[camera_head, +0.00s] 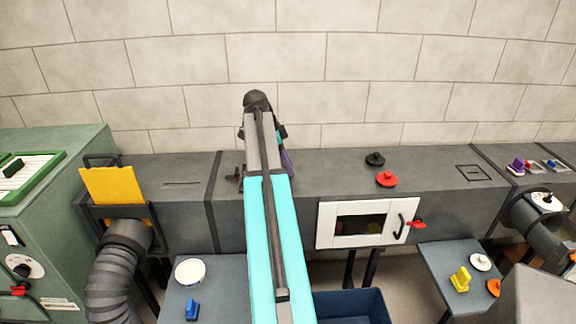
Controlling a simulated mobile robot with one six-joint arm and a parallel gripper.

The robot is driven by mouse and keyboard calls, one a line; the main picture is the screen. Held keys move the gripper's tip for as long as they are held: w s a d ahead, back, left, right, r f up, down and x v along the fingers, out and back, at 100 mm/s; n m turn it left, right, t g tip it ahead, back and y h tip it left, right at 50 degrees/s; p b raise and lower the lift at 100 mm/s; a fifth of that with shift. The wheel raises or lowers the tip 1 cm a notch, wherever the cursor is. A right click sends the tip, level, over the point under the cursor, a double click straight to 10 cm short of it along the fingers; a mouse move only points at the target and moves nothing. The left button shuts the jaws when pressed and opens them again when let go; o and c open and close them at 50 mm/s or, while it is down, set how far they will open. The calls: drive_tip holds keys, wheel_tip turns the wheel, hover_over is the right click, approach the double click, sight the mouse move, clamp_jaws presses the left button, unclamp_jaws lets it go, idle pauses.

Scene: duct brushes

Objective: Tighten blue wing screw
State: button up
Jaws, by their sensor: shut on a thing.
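My arm (275,230) reaches from the bottom middle of the head view up over the long grey duct, and its dark upper joint (257,101) stands against the wall. The arm hides my gripper and the duct surface behind it, so its jaws and anything in them do not show. I cannot make out a blue wing screw on the visible duct. A small dark fitting (234,174) shows just left of the arm, and a purple part (287,162) just right of it. A blue block-like piece (192,308) lies on the left small table (225,285).
On the duct (330,165) are a black knob (375,159) and a red knob (386,179). A white-framed hatch (325,225) with a red latch (416,224) is on its front. A yellow plate (112,186) stands at left. A navy bin (350,305) is below.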

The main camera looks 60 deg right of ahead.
drive_tip(key=shift+w+a, duration=0.1)
drive_tip(key=shift+w, duration=0.05)
drive_tip(key=o, duration=1)
drive_tip(key=shift+o, duration=0.2)
drive_tip(key=shift+r, duration=0.1)
drive_tip(key=b+v, duration=0.3)
drive_tip(key=v, duration=1)
drive_tip(key=shift+r, duration=0.25)
drive_tip(key=shift+w, duration=0.1)
